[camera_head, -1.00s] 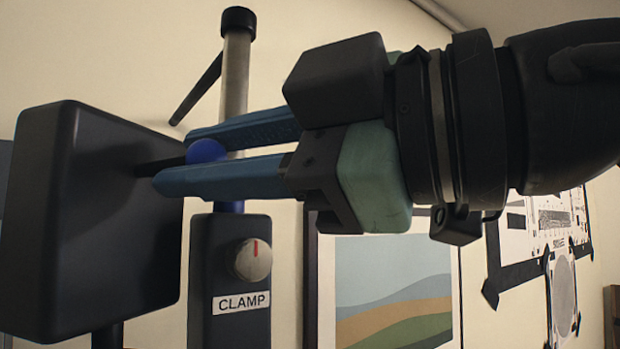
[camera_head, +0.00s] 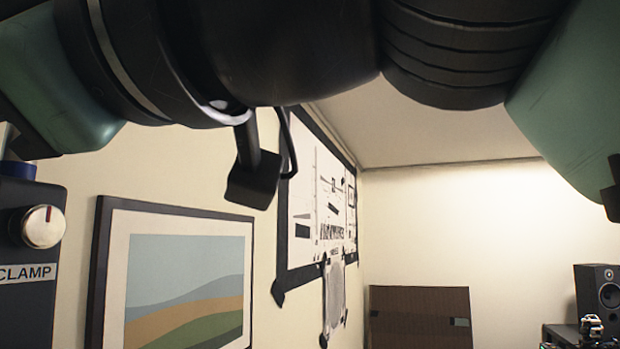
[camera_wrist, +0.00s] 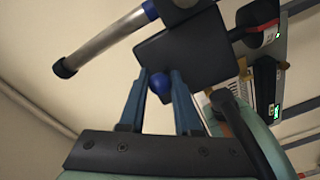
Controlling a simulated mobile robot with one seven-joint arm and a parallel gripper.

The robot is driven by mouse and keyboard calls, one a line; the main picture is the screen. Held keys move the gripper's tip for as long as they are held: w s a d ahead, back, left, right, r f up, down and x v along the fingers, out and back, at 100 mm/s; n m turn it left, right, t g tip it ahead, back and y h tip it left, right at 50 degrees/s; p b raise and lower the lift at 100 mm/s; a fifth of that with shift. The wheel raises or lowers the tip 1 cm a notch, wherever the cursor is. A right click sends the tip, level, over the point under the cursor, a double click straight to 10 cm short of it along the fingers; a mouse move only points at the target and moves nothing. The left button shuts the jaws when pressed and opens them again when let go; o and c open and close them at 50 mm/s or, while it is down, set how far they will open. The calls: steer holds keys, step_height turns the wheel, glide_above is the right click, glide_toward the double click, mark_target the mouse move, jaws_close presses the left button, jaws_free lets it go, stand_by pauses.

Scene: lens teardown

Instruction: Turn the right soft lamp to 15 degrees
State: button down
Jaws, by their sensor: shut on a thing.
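In the wrist view a dark, box-shaped lamp head (camera_wrist: 192,48) is just beyond my gripper (camera_wrist: 160,78). The dark clamp box (camera_head: 28,284) with a white dial (camera_head: 43,227) and a CLAMP label stands at the left edge there. The dial's red mark points about straight up. No angle scale is readable.
A pale metal pole (camera_wrist: 105,38) runs slanted beside the lamp head in the wrist view. In the head view a framed landscape picture (camera_head: 185,290) and taped charts (camera_head: 325,215) are on the wall. A brown panel (camera_head: 420,318) and a speaker (camera_head: 598,291) are farther right.

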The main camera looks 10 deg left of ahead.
stand_by(0.4)
steer(key=c, duration=0.6)
jaws_free()
steer(key=shift+a, duration=0.15)
